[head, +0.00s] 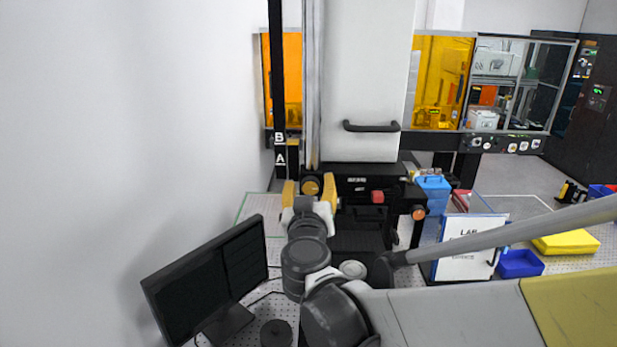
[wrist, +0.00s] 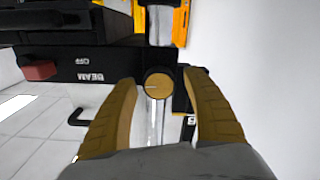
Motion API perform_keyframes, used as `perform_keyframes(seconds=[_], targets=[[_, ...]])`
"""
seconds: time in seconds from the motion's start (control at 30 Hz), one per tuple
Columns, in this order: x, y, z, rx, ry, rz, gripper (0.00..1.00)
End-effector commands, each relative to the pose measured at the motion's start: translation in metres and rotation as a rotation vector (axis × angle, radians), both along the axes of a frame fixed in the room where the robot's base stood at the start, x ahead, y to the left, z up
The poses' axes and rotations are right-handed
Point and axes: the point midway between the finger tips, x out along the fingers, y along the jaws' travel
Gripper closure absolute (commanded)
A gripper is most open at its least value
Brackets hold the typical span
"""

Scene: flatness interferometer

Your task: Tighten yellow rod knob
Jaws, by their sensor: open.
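The yellow rod knob (head: 311,187) is a round, flat-faced knob on the upright rod by the black BEAM unit. In the wrist view the knob (wrist: 158,83) shows a light line across its face. My gripper (head: 310,188) has its two yellow fingers open, one on each side of the knob in the head view. In the wrist view my gripper (wrist: 160,84) has its fingertips to the left and right of the knob, with gaps between. Whether the fingertips reach as far as the knob in depth is hard to tell.
A red button (head: 377,197) sits on the black BEAM unit, right of the knob. A monitor (head: 205,280) stands at the lower left. A white cabinet with a dark handle (head: 371,126) is above. A sign (head: 468,245) and blue bin (head: 519,263) are at right.

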Motion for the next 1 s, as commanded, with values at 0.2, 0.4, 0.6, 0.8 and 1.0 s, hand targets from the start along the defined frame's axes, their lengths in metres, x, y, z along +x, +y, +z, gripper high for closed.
perform_keyframes(seconds=[0.2,0.4,0.6,0.8,1.0], targets=[[0.0003,0.0,-0.0001,0.0,0.0,0.0,0.41],[0.0002,0.0,-0.0001,0.0,0.0,0.0,0.94],[0.0002,0.0,0.0001,0.0,0.0,0.0,0.95],[0.0003,0.0001,-0.0002,-0.021,0.001,0.0,0.95],[0.0004,0.0006,-0.001,-0.106,0.004,0.0,0.95]])
